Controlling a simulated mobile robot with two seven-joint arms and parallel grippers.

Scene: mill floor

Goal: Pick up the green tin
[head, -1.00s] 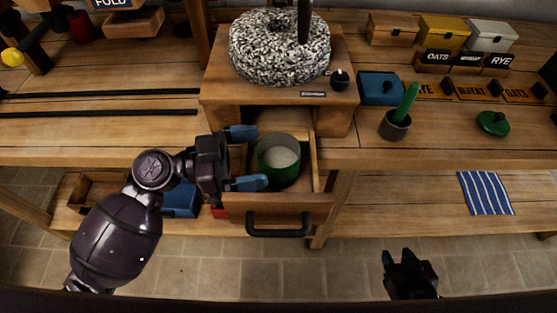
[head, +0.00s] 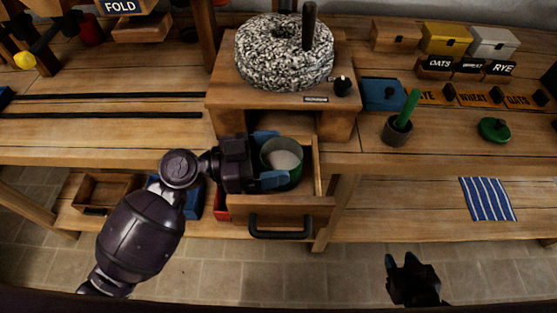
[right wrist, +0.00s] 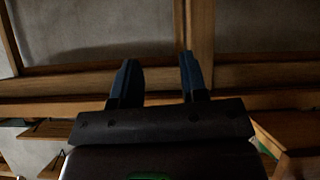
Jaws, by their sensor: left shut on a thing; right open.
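The green tin (head: 295,176) stands upright in the open wooden drawer (head: 320,205) under the stone mill in the head view. It is open at the top and holds pale flour-like stuff. My left gripper (head: 270,162) reaches in from the left with its blue fingers on either side of the tin, shut on it. The fingers and wrist hide the tin's left side. My right gripper (head: 410,264) is open and empty, low at the right, away from the tin. Its two fingers also show apart in the right wrist view (right wrist: 157,80).
The speckled millstone (head: 260,65) sits on a wooden stand just above the drawer. The drawer's black handle (head: 281,234) sticks out at the front. A grey mortar with a green pestle (head: 397,130), a blue box (head: 384,94) and a green lid (head: 494,129) stand to the right.

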